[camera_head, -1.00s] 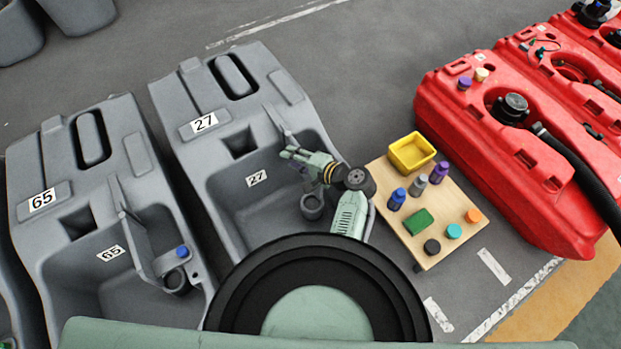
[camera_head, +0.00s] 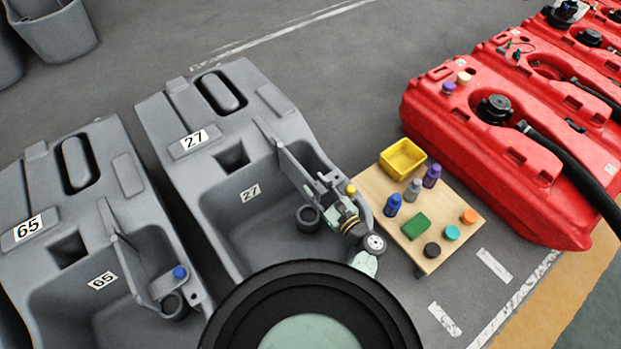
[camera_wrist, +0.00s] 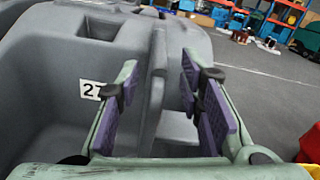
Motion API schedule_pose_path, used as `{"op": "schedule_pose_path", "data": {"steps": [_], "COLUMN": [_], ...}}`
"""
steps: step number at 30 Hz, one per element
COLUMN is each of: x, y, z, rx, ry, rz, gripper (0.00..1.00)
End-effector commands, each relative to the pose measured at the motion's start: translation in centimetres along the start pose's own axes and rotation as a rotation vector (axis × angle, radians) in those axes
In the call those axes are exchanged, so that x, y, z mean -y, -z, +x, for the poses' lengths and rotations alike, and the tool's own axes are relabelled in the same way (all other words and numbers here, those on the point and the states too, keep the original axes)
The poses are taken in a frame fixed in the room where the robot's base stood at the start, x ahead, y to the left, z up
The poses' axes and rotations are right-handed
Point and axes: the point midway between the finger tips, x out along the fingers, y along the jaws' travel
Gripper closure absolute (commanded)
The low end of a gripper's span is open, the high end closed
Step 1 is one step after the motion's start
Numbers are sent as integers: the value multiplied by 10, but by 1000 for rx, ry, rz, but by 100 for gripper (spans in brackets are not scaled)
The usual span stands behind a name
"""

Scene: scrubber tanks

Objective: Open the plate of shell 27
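Shell 27 (camera_head: 215,200) is a grey tank with an open recess. Its plate (camera_head: 290,172) is a thin grey upright panel slanting across the recess; its near end stands right of the round ring holder (camera_head: 308,218), with a yellow cap (camera_head: 351,189) beside that end. My gripper (camera_head: 324,188) is at this near end. In the wrist view my gripper (camera_wrist: 158,85) has its purple-padded fingers apart, with the grey plate (camera_wrist: 155,100) showing between them. Whether a finger touches the plate cannot be told. The label (camera_wrist: 92,90) is left of the fingers.
Shell 65 (camera_head: 35,190) stands to the left, with a blue cap (camera_head: 180,272) by its ring. A wooden board (camera_head: 385,225) with a yellow tray (camera_head: 402,158) and several small coloured pieces is close on the right. Red tanks (camera_head: 490,160) stand beyond.

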Motion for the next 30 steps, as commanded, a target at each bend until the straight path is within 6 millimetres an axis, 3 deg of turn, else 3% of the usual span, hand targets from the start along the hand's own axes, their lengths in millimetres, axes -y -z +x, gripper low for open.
{"op": "schedule_pose_path", "data": {"steps": [6,17,30], "x": [0,0,0], "y": [0,0,0], "z": [28,34,33], "rx": [0,-1,-1], "ry": [-1,0,0], "rz": [0,-2,-2], "gripper": [66,66,94]}}
